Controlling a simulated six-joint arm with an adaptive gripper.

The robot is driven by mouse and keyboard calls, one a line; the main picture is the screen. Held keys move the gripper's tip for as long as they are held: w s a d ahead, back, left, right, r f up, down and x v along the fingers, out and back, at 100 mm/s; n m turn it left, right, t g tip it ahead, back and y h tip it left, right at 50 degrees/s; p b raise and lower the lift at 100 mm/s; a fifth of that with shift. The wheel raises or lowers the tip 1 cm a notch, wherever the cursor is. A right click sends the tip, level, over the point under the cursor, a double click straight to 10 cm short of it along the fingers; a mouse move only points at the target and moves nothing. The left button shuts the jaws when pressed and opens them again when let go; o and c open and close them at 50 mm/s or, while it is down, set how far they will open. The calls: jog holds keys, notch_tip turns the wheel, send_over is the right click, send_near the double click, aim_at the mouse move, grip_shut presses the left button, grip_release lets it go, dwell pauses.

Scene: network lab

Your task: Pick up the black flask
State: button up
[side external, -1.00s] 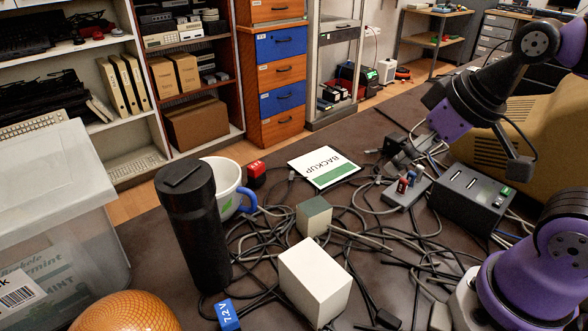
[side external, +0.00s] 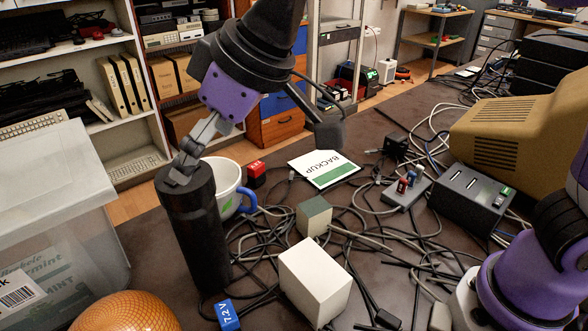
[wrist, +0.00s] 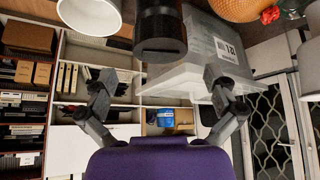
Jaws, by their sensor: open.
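The black flask (side external: 193,235) stands upright on the dark table in the side external view, left of the middle. My gripper (side external: 180,174) is at the flask's top; its fingers overlap the lid in this view. In the wrist view my gripper (wrist: 158,92) has its two fingers wide apart, with nothing between them. There the black flask (wrist: 160,30) shows at the top centre, beyond the fingertips and roughly centred between them. I cannot tell whether a finger touches the lid.
A white mug (side external: 228,185) with a blue handle stands close behind the flask. A clear plastic bin (side external: 60,200) stands to its left, an orange ball (side external: 125,313) in front. A white box (side external: 314,280), a blue 72V block (side external: 227,314) and tangled cables lie to the right.

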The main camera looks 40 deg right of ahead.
aim_at(194, 179)
jog(key=x, duration=0.8)
jog(key=shift+f, duration=0.35)
jog(key=c, duration=1.3)
